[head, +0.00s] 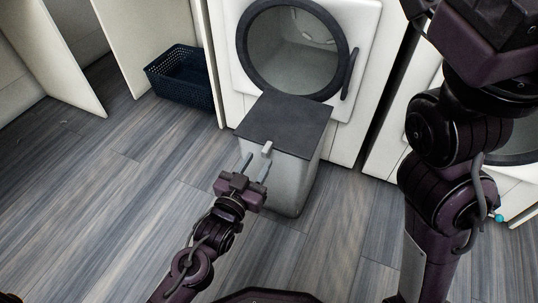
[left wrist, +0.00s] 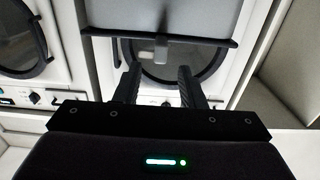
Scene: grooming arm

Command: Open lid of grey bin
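The grey bin (head: 275,183) stands on the floor in front of a washing machine. Its dark flat lid (head: 287,122) is shut, and a small light tab (head: 267,148) sticks out at its front edge. My left gripper (head: 257,163) is open and empty, just in front of the tab, with its fingers pointing at the bin. In the left wrist view the two fingers (left wrist: 158,86) are apart, and the tab (left wrist: 161,48) shows beyond and between them, not touched. My right arm rises at the right of the head view; its fingers are not seen.
The washing machine (head: 355,22) with a round door is right behind the bin. A dark blue basket (head: 181,78) sits on the floor to the left, by white panels. The wood floor (head: 90,200) left of the bin is clear.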

